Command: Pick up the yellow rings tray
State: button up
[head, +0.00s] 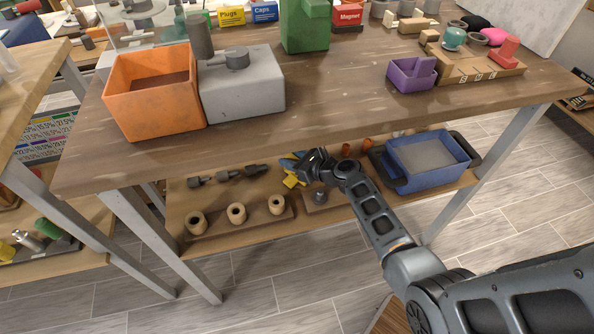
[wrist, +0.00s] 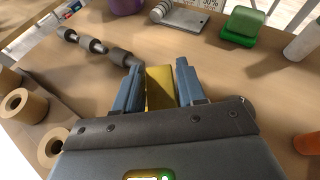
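A low wooden tray (head: 250,223) with several tan, yellowish rings stands at the left of the lower shelf. Rings from it (wrist: 17,102) show at the left edge of the wrist view. My gripper (head: 292,161) is over the lower shelf, right of this tray and apart from it. In the wrist view its two blue fingers (wrist: 160,72) are apart, one on each side of a yellow block (wrist: 160,90). Narrow gaps seem to show beside the block. The yellow piece also shows below the fingers in the head view (head: 291,181). The block's lower part is hidden by my gripper.
Dark grey shafts (wrist: 92,44) lie behind the rings. A blue bin (head: 428,163) stands right on the lower shelf, with small orange pieces (head: 367,144) near it. The upper tabletop (head: 330,100) overhangs the shelf and carries an orange bin (head: 152,95).

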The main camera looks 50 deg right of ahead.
grip_shut()
notch_tip(320, 180, up, 10)
jog(key=p, duration=0.4)
jog(key=shift+s, duration=0.15)
